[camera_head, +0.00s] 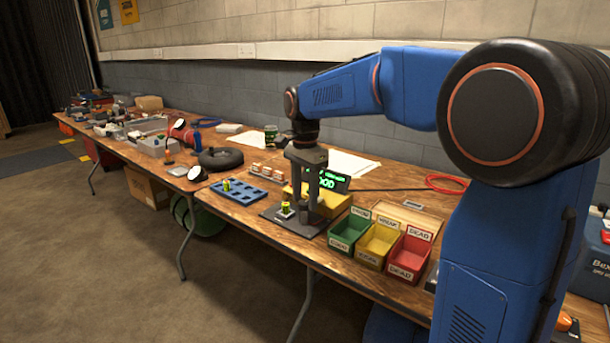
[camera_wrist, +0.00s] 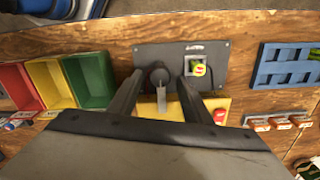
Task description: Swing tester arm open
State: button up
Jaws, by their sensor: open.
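The tester has a dark base plate (camera_head: 283,221) and a yellow body (camera_head: 333,203), with a lit green display (camera_head: 335,181) reading partly hidden text that ends like "GOOD". A green-yellow cell (camera_head: 286,207) sits upright in its socket; it also shows in the wrist view (camera_wrist: 201,70). The tester arm (camera_wrist: 161,99) shows in the wrist view as a grey bar with a dark round knob, beside the cell and not over it. My gripper (camera_wrist: 161,83) is open, its fingers on either side of the arm. In the head view my gripper (camera_head: 306,194) points down over the tester; contact cannot be told.
Green (camera_head: 349,230), yellow (camera_head: 378,240) and red (camera_head: 410,252) labelled bins stand right of the tester. A blue tray (camera_head: 250,195) with a cell stands to the left, near small white-and-orange items (camera_head: 267,170). The table's front edge is close to the base plate.

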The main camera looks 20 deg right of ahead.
aim_at(305, 202)
notch_tip(305, 202, up, 17)
dwell(0.5)
jog(key=shift+s, duration=0.1)
